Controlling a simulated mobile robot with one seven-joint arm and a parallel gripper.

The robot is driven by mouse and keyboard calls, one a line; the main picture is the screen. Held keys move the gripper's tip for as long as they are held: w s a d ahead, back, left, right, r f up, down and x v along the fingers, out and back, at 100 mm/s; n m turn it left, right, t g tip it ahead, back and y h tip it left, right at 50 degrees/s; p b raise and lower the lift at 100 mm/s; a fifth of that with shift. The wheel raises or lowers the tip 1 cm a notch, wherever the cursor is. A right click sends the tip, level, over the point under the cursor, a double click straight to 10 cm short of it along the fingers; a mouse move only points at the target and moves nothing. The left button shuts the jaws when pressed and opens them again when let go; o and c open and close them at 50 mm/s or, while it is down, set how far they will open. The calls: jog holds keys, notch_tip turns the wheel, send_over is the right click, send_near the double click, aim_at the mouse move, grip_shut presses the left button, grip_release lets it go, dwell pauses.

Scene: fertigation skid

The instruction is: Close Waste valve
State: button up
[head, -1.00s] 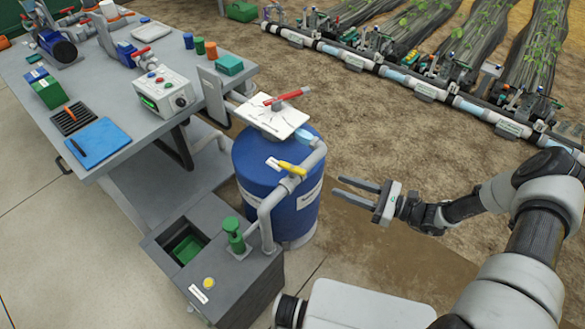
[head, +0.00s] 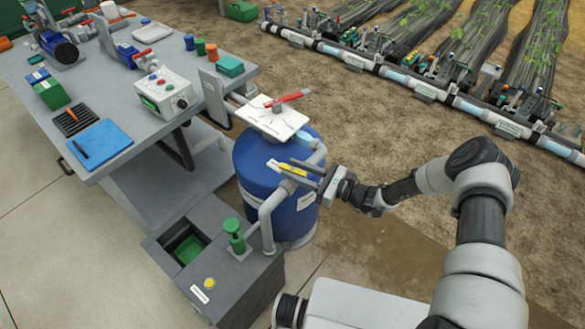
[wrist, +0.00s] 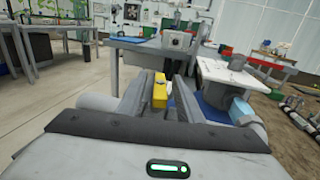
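The valve's yellow handle (head: 290,169) sits on the grey pipe beside the blue tank. I take it to be the Waste valve; its tag is too small to read. My gripper (head: 285,167) reaches in from the right, its fingers at the handle. In the wrist view the yellow handle (wrist: 160,92) shows between the two spread fingers of my gripper (wrist: 161,80), with a gap at least on the right side. Whether a finger touches it on the left, I cannot tell. The valve body is mostly hidden by my fingers.
The blue tank (head: 258,180) carries a white plate with a red lever (head: 288,96) on top, just behind my gripper. The grey pipe (head: 267,213) bends down to a grey box with a green-capped fitting (head: 233,235). A workbench (head: 110,158) stands at left. Bare soil lies to the right.

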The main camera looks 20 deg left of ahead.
jog(key=shift+w+a, duration=0.1)
jog(key=shift+a, duration=0.4)
grip_shut()
jog(key=shift+d+r+m+t+h+p, duration=0.1)
jog(key=shift+r+m+t+h+p, duration=0.2)
jog(key=shift+m+t+p, duration=0.6)
jog(key=shift+f+m+t+h+p, duration=0.15)
jog(key=shift+m+t+h+p, duration=0.15)
jog(key=shift+m+t+p, duration=0.5)
jog(key=shift+f+n+t, duration=0.15)
jog(key=shift+n+t, duration=0.15)
jog(key=shift+t, duration=0.1)
jog(key=shift+b, duration=0.3)
